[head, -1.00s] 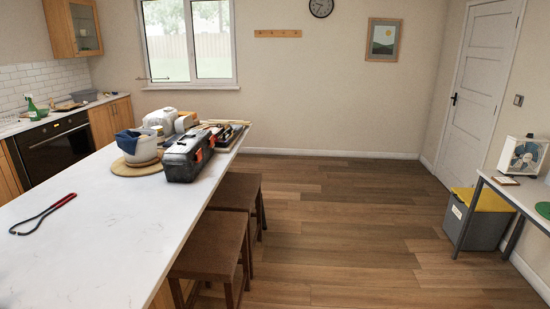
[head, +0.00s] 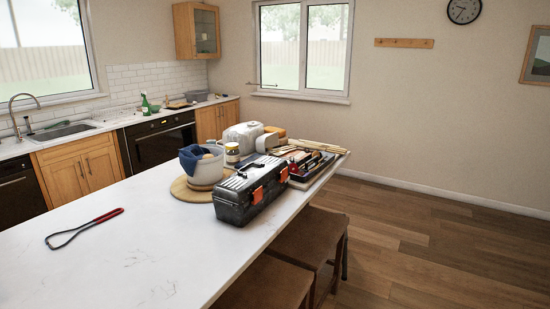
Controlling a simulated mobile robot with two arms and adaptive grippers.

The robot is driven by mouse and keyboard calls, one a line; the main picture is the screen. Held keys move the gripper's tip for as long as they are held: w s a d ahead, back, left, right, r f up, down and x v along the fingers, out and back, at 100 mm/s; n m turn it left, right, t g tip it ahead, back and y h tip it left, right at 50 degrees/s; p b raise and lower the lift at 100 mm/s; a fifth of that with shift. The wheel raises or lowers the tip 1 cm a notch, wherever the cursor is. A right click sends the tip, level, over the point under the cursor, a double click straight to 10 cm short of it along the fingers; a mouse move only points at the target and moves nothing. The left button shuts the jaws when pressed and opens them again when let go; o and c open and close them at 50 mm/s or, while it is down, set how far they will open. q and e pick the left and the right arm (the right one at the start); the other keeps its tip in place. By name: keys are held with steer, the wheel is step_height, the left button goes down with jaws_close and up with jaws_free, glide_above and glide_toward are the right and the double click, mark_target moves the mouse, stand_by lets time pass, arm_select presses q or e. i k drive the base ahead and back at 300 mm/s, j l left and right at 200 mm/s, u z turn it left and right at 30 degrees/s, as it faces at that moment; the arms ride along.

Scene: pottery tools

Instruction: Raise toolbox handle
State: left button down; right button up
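A black toolbox (head: 243,198) with orange latches stands on the white island counter, close to its right edge. Its lid is shut. A dark handle (head: 250,170) shows on top of the lid; at this distance I cannot tell for sure whether it lies flat. Neither of my grippers shows in the head view.
Left of the toolbox, a white pot (head: 203,164) with a blue cloth stands on a round wooden board (head: 183,190). A tray of tools (head: 310,168) lies behind it. A red-handled wire tool (head: 84,228) lies at front left. Stools (head: 308,237) stand along the island's right side. The front counter (head: 130,255) is mostly clear.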

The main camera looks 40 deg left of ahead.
mark_target(239, 171)
steer(key=i+l+u, duration=0.1)
steer(key=i+u, duration=0.25)
steer(key=i+l+u, duration=0.35)
steer(key=i, duration=0.15)
steer(key=j, duration=0.1)
